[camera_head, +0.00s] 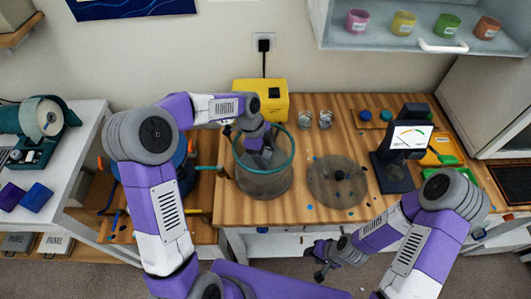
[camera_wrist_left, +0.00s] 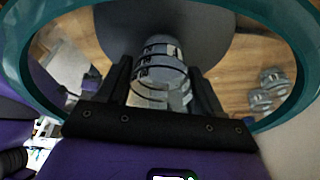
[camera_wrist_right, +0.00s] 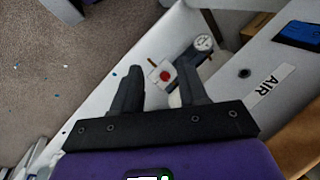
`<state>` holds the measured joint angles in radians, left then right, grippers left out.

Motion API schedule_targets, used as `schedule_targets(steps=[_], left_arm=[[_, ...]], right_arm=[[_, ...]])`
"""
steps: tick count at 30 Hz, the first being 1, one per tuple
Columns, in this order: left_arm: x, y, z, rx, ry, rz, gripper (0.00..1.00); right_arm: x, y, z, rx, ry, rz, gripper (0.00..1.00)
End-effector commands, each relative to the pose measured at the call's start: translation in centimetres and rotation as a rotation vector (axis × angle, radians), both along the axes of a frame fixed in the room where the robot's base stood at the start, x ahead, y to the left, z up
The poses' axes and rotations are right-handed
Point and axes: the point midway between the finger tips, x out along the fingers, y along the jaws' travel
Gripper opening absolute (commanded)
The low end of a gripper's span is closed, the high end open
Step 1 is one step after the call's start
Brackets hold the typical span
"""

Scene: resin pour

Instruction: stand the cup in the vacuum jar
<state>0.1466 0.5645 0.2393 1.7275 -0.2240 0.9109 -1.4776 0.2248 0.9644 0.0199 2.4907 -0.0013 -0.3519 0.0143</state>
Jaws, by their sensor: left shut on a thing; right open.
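The vacuum jar (camera_head: 265,185) is a clear, smoky cylinder with a teal rim, standing on the wooden bench. My left gripper (camera_head: 258,150) reaches down through its mouth. In the left wrist view my left gripper (camera_wrist_left: 160,72) is shut on the clear cup (camera_wrist_left: 160,70), which has dark graduation marks. The teal rim (camera_wrist_left: 295,50) surrounds them there. The cup is upright as far as I can tell; whether its base touches the jar floor is hidden. My right gripper (camera_head: 322,262) is open and empty, low in front of the bench; it also shows in the right wrist view (camera_wrist_right: 160,75).
A round dark lid with a knob (camera_head: 337,182) lies right of the jar. Two small clear cups (camera_head: 315,119) stand behind it. A yellow box (camera_head: 262,98) is behind the jar. A red button (camera_wrist_right: 164,76) shows near my right gripper.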

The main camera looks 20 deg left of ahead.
Motion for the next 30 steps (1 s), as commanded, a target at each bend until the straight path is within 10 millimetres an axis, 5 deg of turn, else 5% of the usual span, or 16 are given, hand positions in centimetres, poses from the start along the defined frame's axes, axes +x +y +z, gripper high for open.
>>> schedule_targets(steps=[15,16,21,30], left_arm=[[0.0,0.0,-1.04,0.0,0.0,0.0,0.35],[0.0,0.0,-1.05,0.0,0.0,0.0,0.67],[0.0,0.0,-0.97,0.0,0.0,0.0,0.93],[-0.01,0.01,-0.92,0.0,0.0,0.0,0.95]], right_arm=[[0.0,-0.01,-0.75,0.0,0.0,0.0,0.43],[0.0,-0.01,-0.75,0.0,0.0,0.0,0.43],[0.0,0.0,-0.68,0.0,0.0,0.0,0.43],[0.0,-0.01,-0.64,0.0,0.0,0.0,0.43]])
